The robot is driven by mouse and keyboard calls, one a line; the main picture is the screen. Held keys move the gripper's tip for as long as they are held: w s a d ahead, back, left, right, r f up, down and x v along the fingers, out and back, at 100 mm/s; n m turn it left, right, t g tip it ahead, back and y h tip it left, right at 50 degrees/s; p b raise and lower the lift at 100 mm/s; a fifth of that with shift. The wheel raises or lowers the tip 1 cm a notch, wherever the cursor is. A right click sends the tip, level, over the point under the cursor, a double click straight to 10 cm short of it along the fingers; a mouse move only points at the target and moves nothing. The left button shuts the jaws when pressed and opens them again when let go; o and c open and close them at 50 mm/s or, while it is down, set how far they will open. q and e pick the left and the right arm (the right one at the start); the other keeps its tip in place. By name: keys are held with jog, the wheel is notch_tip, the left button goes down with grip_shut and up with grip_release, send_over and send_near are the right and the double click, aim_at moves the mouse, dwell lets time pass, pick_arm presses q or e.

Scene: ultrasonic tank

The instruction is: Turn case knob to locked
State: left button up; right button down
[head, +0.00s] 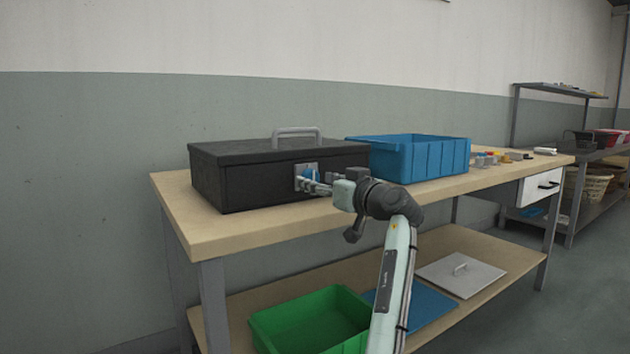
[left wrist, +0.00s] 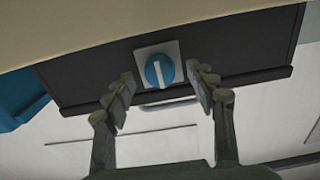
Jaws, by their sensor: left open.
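The black case (head: 245,178) with a grey top handle (head: 297,132) stands on the wooden workbench. Its blue round knob (head: 309,173) sits on a light square plate on the front face. In the left wrist view the knob (left wrist: 159,70) shows a white bar running roughly across the case's long edge, slightly tilted. My left gripper (head: 318,185) is in front of the knob. In the left wrist view its fingers (left wrist: 163,92) are open, one on each side of the knob, with visible gaps. I cannot tell how far the fingertips are from the plate. My right gripper is not in view.
A blue bin (head: 425,160) stands right of the case on the workbench (head: 205,232). Several small items lie farther right. The lower shelf holds a green bin (head: 312,322), a blue panel (head: 428,308) and a grey lid (head: 461,275). The bench's front left corner is bare.

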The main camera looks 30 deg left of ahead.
pick_arm(q)
jog(key=shift+x, duration=0.85)
